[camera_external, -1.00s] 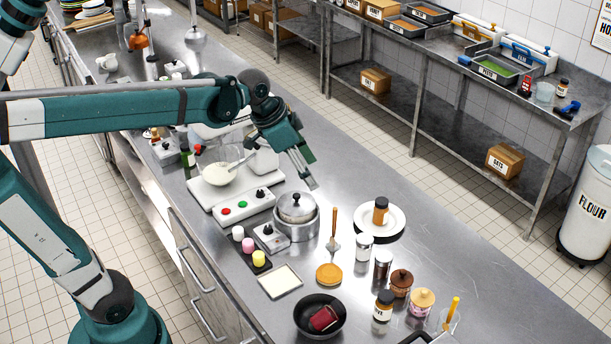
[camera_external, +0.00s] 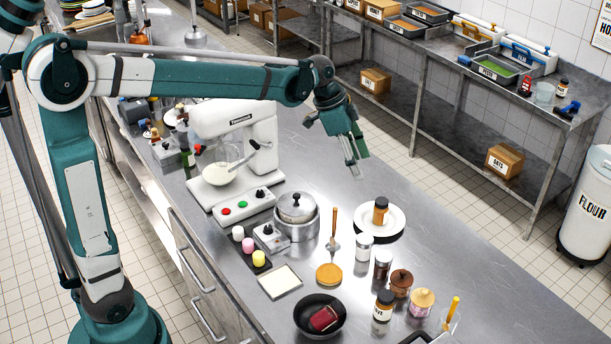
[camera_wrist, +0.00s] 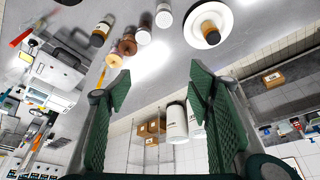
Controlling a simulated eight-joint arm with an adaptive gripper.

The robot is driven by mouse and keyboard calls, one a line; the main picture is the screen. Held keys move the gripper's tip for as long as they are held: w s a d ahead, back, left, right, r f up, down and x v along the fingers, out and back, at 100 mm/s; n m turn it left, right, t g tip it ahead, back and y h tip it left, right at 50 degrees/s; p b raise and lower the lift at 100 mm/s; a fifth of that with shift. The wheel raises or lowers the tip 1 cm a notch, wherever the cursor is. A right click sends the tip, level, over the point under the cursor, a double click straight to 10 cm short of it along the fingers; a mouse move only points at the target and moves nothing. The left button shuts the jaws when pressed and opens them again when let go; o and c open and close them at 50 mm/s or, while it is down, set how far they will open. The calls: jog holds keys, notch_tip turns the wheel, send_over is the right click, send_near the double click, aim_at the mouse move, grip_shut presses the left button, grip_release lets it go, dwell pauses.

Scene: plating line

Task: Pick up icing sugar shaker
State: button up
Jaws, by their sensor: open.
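The likely icing sugar shaker (camera_external: 364,248) is a small clear jar with white contents and a pale metal lid. It stands upright on the steel counter, just in front of a white plate. I cannot read a label on it. It seems to show at the top of the wrist view as a white-topped jar (camera_wrist: 164,17). My gripper (camera_external: 357,171) is in the air, above and behind the shaker, well apart from it. In the wrist view my gripper's two green fingers (camera_wrist: 157,88) are spread wide with nothing between them.
A similar dark-filled shaker (camera_external: 382,265) stands close in front. The white plate (camera_external: 398,222) holds an orange-labelled bottle (camera_external: 380,211). A brown-lidded jar (camera_external: 401,282), a pot (camera_external: 297,222) and a black pan (camera_external: 303,320) are nearby. The counter's back right is clear.

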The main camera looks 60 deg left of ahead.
aim_at(361, 237)
jog(key=shift+m, duration=0.3)
jog(key=f, duration=0.9)
jog(key=w+f, duration=0.1)
jog(key=f, duration=0.9)
jog(key=w+f, duration=0.1)
jog(key=f, duration=0.8)
jog(key=shift+w+f, duration=0.25)
jog(key=shift+f, duration=0.1)
jog(key=shift+x, duration=1.2)
jog(key=shift+d+f, duration=0.1)
jog(key=shift+f, duration=0.05)
jog(key=shift+x, duration=2.45)
jog(key=shift+s, duration=0.15)
jog(key=c, duration=1)
jog(key=shift+c, duration=0.2)
